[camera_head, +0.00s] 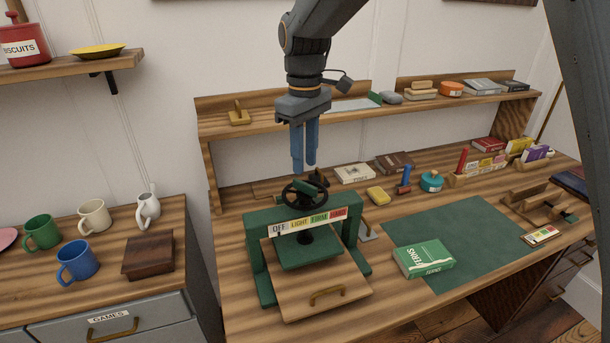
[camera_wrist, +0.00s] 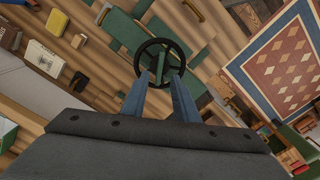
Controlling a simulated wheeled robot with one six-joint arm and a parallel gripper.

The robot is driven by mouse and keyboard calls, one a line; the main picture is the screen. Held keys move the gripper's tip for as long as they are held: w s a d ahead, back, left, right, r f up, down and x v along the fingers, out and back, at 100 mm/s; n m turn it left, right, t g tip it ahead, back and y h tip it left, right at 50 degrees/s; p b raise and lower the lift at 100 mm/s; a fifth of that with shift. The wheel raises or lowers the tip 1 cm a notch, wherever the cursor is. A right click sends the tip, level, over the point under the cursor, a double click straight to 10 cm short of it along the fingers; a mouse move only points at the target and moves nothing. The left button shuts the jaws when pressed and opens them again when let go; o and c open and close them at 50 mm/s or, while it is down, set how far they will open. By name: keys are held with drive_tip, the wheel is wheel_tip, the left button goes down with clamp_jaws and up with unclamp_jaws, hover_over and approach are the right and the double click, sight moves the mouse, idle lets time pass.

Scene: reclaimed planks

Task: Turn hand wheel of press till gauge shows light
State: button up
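The green press (camera_head: 257,231) stands on the bench with a black hand wheel (camera_head: 290,200) on top; a green bar crosses the wheel. Its gauge strip (camera_head: 309,220) reads OFF, LIGHT, FIRM and HARD from left to right. I cannot make out a pointer on it. My gripper (camera_head: 304,170) points straight down just above the wheel. In the wrist view its two blue fingers are apart, with the hand wheel (camera_wrist: 140,60) beyond and between them. The gripper is open and holds nothing. Whether the fingertips touch the wheel is hard to tell, but they look above it.
A wooden board with a brass handle (camera_head: 327,297) lies at the front of the press. A green book (camera_head: 424,259) lies on the green mat (camera_head: 470,228) to the right. A yellow block (camera_head: 378,196) sits behind. A shelf (camera_head: 350,117) runs behind my gripper.

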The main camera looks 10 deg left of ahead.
sight(305, 183)
drive_tip(key=shift+f+p, duration=0.7)
drive_tip(key=shift+f, duration=2.05)
clamp_jaws()
